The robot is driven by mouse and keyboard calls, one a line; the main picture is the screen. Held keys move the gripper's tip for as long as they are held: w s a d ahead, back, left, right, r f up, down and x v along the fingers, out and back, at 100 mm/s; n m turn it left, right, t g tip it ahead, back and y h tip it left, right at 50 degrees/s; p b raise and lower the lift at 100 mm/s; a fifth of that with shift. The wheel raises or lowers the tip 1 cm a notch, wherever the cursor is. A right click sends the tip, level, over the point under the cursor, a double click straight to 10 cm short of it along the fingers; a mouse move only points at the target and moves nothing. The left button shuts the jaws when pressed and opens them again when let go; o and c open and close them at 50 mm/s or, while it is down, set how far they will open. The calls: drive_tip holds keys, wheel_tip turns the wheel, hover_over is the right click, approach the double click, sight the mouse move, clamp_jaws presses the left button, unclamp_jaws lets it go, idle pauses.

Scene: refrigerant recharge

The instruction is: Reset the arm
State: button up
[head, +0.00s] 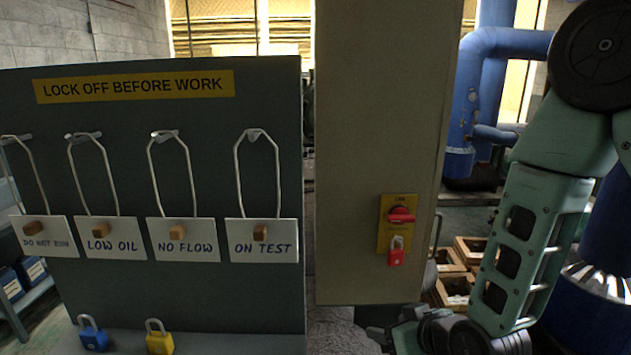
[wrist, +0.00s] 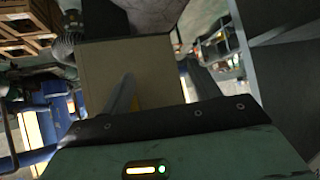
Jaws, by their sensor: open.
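My green arm comes down the right side of the head view and bends at the bottom edge. My gripper (head: 382,334) shows only in part there, low in front of the beige cabinet (head: 380,130). In the wrist view a grey finger (wrist: 123,95) of it stands up from the dark plate. The gripper is open, and I see nothing held in it. The cabinet face also shows in the wrist view (wrist: 98,72). On the cabinet is a red switch (head: 401,215) on a yellow plate, with a red padlock (head: 396,257) hanging below it.
A dark lockout board (head: 170,290) stands at the left with several tags on wire loops. A blue padlock (head: 93,336) and a yellow padlock (head: 159,338) sit on its ledge. Blue pipes (head: 480,95) and wooden crates (head: 470,250) stand behind at the right.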

drive_tip(key=s+f+n+g+h+b, duration=0.1)
drive_tip(key=s+n+g+h+b, duration=0.2)
drive_tip(key=s+g+b, duration=0.6)
drive_tip(key=s+h+b, duration=0.1)
drive_tip(key=s+b, duration=0.2)
drive_tip(key=s, duration=1.1)
drive_tip(key=shift+s+a+f, duration=0.15)
drive_tip(key=shift+a+f, duration=0.2)
